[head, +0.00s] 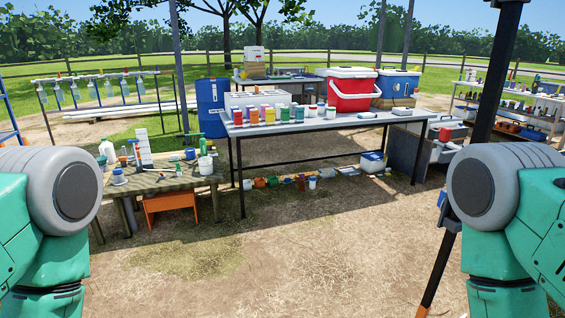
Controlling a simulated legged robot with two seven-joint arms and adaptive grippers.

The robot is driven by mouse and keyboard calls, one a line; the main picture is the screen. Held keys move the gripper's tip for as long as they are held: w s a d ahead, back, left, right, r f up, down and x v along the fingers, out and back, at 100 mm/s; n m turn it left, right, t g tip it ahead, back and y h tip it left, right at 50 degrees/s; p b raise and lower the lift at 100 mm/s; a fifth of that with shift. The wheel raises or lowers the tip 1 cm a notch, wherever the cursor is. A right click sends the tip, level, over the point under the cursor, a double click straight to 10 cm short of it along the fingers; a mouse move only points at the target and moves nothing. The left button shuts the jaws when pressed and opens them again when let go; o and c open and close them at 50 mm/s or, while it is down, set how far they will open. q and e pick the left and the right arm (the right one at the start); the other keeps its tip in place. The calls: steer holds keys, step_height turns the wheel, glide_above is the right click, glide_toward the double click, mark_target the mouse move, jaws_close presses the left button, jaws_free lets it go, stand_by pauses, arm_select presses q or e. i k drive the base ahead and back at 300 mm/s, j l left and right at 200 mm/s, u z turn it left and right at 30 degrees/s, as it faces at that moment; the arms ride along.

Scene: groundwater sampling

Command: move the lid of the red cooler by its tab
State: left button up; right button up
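The red cooler (351,94) stands on the long grey table (290,128), towards its right part, some way ahead of me. Its white lid (351,72) sits on top and looks closed. A pale handle shows across the cooler's front. The lid's tab is too small to tell at this distance. Neither of my grippers is in view. Only teal and grey links of my arms show at the left and right edges, far from the cooler.
A blue cooler (397,84) stands right of the red one. Several coloured bottles (268,114) line the table's left part. A low wooden bench (165,182) with containers stands front left. A dark post (487,85) rises at the right. The ground (290,255) before the table is clear.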

mark_target(352, 71)
steer(key=i+u, duration=0.25)
steer(key=i, duration=1.8)
steer(key=i+l+z, duration=0.2)
steer(key=i+z, duration=0.25)
steer(key=i, duration=0.55)
steer(key=i+j+z, duration=0.15)
steer(key=i+z, duration=0.35)
steer(key=i, duration=0.45)
